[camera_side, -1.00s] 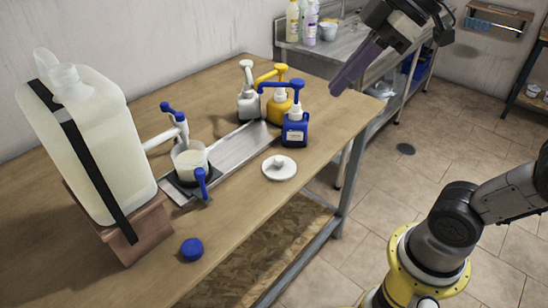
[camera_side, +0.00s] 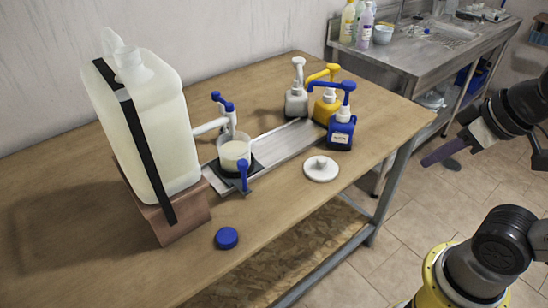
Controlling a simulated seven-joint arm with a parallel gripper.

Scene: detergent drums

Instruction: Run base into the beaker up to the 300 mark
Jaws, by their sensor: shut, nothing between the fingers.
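The large translucent drum (camera_side: 165,135) of pale liquid stands on a brown wooden block at the left of the table. A white spigot (camera_side: 208,126) runs from it to a blue tap handle (camera_side: 222,102) above the beaker. The clear beaker (camera_side: 235,152) holds pale, creamy liquid. It stands on a dark pad at the near end of a metal tray (camera_side: 283,146). The beaker's marks are too small to read. A blue lever (camera_side: 243,175) stands at the beaker's front. My gripper (camera_side: 443,152) is shut and empty, off the table to the right, apart from everything.
Blue (camera_side: 341,130), yellow (camera_side: 327,106) and white (camera_side: 297,100) pump bottles stand at the tray's far end. A white round lid (camera_side: 321,168) lies right of the tray. A blue cap (camera_side: 227,238) lies near the front edge. A steel bench (camera_side: 430,60) stands behind.

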